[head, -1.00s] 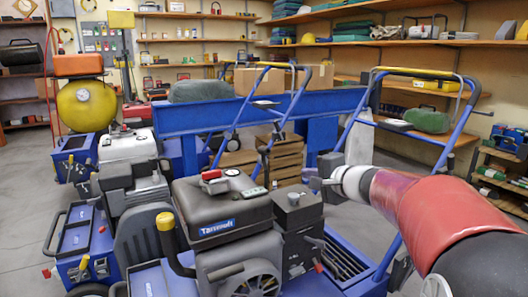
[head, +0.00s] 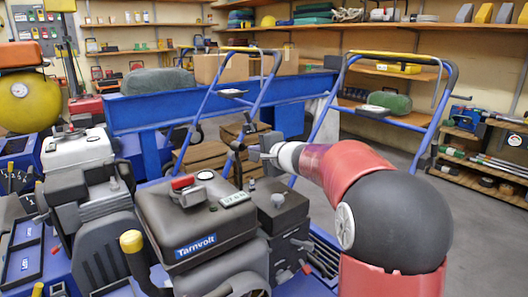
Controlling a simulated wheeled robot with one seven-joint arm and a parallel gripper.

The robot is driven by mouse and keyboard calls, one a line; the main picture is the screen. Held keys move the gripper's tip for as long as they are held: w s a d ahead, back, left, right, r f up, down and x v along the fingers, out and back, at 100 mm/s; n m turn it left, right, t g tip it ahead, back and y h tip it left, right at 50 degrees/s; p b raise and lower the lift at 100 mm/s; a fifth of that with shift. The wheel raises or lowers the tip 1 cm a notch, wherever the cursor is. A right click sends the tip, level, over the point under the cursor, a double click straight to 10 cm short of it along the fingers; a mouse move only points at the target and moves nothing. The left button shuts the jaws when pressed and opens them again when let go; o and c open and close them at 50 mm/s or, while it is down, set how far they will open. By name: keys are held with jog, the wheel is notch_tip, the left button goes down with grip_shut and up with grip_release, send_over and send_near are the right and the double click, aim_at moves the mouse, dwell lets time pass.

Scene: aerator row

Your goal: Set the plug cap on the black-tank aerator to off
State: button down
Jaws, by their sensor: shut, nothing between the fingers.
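The black-tank aerator stands in front of me in the head view, with a black tank (head: 190,235) labelled Tarnvolt. A red-and-grey piece (head: 188,187), a round gauge (head: 205,175) and a small display (head: 235,200) sit on its top. A black box (head: 283,218) with a grey knob (head: 278,201) stands right of the tank. I cannot tell which part is the plug cap. My gripper (head: 242,150) is shut and empty. In the picture it is above and behind the tank's right side, and it appears apart from the aerator.
A blue handlebar frame (head: 430,130) rises behind the black box. A white-tank machine (head: 76,150) stands close on the left. A yellow-knobbed lever (head: 132,243) stands before the black tank. A blue beam (head: 165,108) runs behind. Open floor (head: 455,225) lies at right.

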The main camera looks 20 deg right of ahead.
aim_at(238, 147)
jog(key=x, duration=0.7)
jog(key=shift+p, duration=0.35)
jog(key=shift+w+a+r+p, duration=0.1)
jog(key=shift+w+r+p, duration=0.15)
jog(key=shift+p, duration=0.7)
jog(key=shift+w+r+g+p, duration=0.1)
jog(key=shift+g+p, duration=0.3)
jog(key=shift+p, duration=0.15)
jog(key=shift+w+a+f+p, duration=0.15)
jog(key=shift+w+f+p, duration=0.1)
jog(key=shift+p, duration=0.35)
jog(key=shift+f+h, duration=0.1)
jog(key=shift+h, duration=0.2)
jog(key=shift+f, duration=0.1)
